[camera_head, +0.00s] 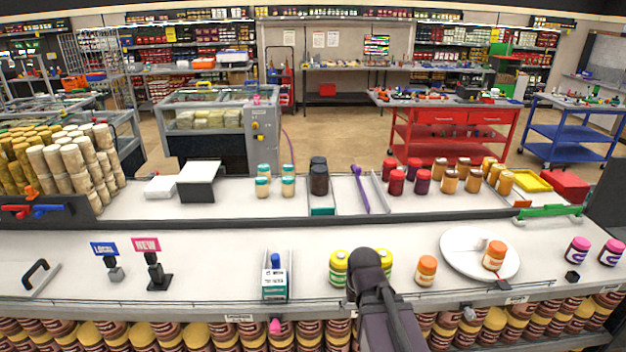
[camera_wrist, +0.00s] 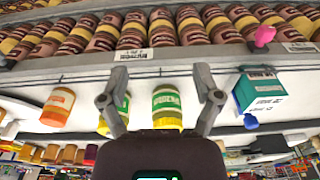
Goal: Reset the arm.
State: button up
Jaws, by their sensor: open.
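My arm (camera_head: 384,312) reaches up from the bottom of the head view over the front of the counter; its fingers are not clear there. In the wrist view, which looks upside down, my gripper (camera_wrist: 158,86) has its two grey fingers spread wide with nothing held between them. A yellow jar with a green label (camera_wrist: 166,104) shows between the fingers, and another yellow jar (camera_wrist: 108,118) is partly hidden behind the left finger. I cannot tell whether a finger touches it. In the head view these yellow jars (camera_head: 338,268) stand on either side of my arm.
An orange jar (camera_head: 426,270) and a white plate (camera_head: 461,246) bearing another jar are right of my arm. A teal and white box (camera_head: 275,284) stands to the left, with two small signs (camera_head: 146,245) farther left. Shelved jars (camera_head: 490,326) line the front below.

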notch_tip(320, 180, down, 9)
jog(key=s+d+g+b, duration=0.1)
jog(key=s+b, duration=0.1)
jog(key=b, duration=0.5)
jog(key=shift+d+r+b, duration=0.15)
jog(key=shift+r+b, duration=0.05)
jog(key=shift+b, duration=0.15)
dwell(0.5)
